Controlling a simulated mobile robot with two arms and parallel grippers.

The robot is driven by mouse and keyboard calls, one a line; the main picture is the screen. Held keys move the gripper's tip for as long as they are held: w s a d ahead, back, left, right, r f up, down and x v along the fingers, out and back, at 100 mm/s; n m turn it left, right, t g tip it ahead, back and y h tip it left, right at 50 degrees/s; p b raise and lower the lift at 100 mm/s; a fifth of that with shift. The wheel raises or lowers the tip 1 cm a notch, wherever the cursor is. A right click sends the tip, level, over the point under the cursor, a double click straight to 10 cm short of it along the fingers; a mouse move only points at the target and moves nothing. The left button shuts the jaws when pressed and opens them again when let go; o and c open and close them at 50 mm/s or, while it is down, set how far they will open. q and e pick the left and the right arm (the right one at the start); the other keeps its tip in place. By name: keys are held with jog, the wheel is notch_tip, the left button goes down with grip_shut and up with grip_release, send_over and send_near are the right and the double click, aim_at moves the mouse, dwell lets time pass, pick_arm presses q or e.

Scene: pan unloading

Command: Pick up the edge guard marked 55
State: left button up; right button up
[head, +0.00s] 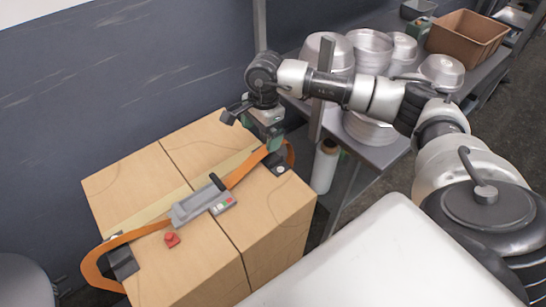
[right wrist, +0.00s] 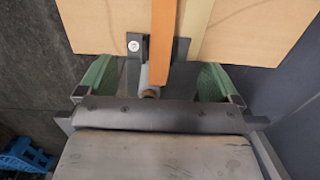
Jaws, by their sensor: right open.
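A dark grey edge guard (head: 280,165) sits at the far right edge of the boxes; its white round mark is too small to read. It also shows in the right wrist view (right wrist: 133,66), under an orange strap (right wrist: 163,40). A second dark edge guard (head: 123,263) is at the near left edge, its marking unreadable. My right gripper (head: 270,142) is over the right guard. In the right wrist view its green fingers (right wrist: 155,82) are open, one on each side of the guard and strap, with no visible grip. My left gripper is out of view.
A grey strapping tool (head: 201,203) and a small red piece (head: 171,240) lie on the wooden boxes (head: 190,150). At right, a metal shelf (head: 385,152) holds metal pots and a brown crate (head: 466,38). A white roll (head: 325,168) stands beside the boxes.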

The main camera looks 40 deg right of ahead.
aim_at(271, 159)
jog(key=shift+h, duration=0.6)
jog(key=d+f, duration=0.1)
jog(key=f, duration=0.1)
jog(key=d+f, duration=0.1)
jog(key=f, duration=0.1)
jog(key=shift+d+f, duration=0.1)
jog(key=shift+d, duration=0.2)
jog(key=shift+w+d+f+p, duration=0.15)
jog(key=shift+f+p, duration=0.05)
jog(key=shift+f, duration=0.8)
jog(key=shift+w+d+f+p, duration=0.1)
jog(key=shift+f+p, duration=0.05)
jog(key=shift+f, duration=0.85)
jog(key=shift+w+d+f+p, duration=0.15)
jog(key=shift+f+p, duration=0.05)
jog(key=shift+f, duration=0.8)
jog(key=c, duration=1)
jog(key=shift+c, duration=0.2)
jog(key=shift+r, duration=0.15)
